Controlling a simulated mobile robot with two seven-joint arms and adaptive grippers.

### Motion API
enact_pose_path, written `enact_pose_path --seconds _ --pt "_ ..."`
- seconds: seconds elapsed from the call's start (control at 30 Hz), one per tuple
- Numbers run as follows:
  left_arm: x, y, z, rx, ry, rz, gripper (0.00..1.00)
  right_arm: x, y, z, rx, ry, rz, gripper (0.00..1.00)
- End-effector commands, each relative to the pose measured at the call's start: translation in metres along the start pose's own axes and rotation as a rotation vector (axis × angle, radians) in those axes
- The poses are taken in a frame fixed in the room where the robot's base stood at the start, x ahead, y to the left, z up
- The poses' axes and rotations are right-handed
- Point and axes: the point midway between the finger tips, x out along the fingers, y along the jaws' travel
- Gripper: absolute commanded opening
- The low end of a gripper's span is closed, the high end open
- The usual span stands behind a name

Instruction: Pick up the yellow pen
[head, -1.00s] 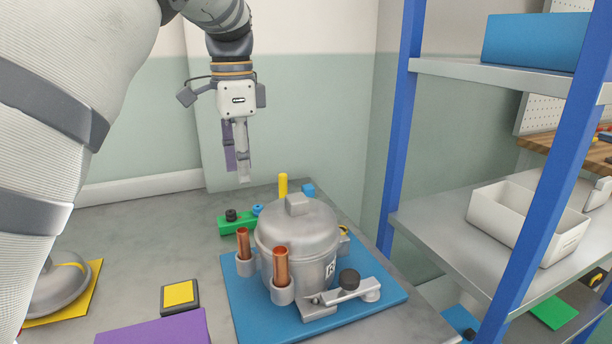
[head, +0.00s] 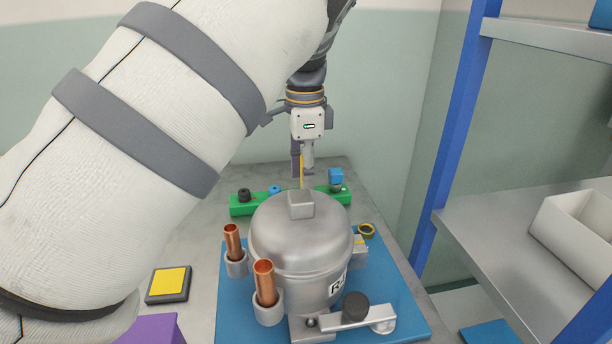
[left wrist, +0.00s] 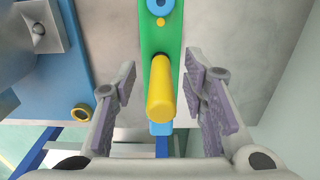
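The yellow pen (left wrist: 160,92) stands upright in the green holder (left wrist: 158,30), its end towards the camera in the left wrist view. In the head view, only a thin strip of the pen (head: 301,172) shows, behind the compressor and between the fingers. My left gripper (head: 303,163) points down over the green holder (head: 241,209). Its purple-padded fingers are open, one on each side of the pen, with a gap on both sides in the left wrist view. My right gripper is not in view.
The grey compressor (head: 292,245) with copper tubes (head: 265,282) stands on a blue plate (head: 400,322) in front of the holder. A blue block (head: 336,176) is at the holder's right end. A blue-posted shelf (head: 452,135) stands at the right.

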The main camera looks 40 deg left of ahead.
Motion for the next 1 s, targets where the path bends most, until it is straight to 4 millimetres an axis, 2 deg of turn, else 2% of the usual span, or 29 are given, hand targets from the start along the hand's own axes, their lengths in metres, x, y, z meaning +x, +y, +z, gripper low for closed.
enact_pose_path --seconds 0.27,0.43,0.77,0.87,1.0 --pt "0.005 0.000 0.000 -0.002 0.002 -0.003 0.39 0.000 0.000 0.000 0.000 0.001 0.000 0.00" --pt "0.005 0.000 0.000 -0.002 0.002 -0.002 0.01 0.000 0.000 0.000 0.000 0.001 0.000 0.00" --pt "0.004 0.000 0.000 -0.001 0.002 -0.003 0.00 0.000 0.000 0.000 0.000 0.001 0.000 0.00" --pt "-0.009 -0.001 -0.001 0.001 0.006 -0.005 0.00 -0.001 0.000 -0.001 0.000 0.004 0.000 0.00" --pt "-0.047 -0.001 0.000 0.001 0.007 -0.007 0.00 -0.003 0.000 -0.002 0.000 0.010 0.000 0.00"
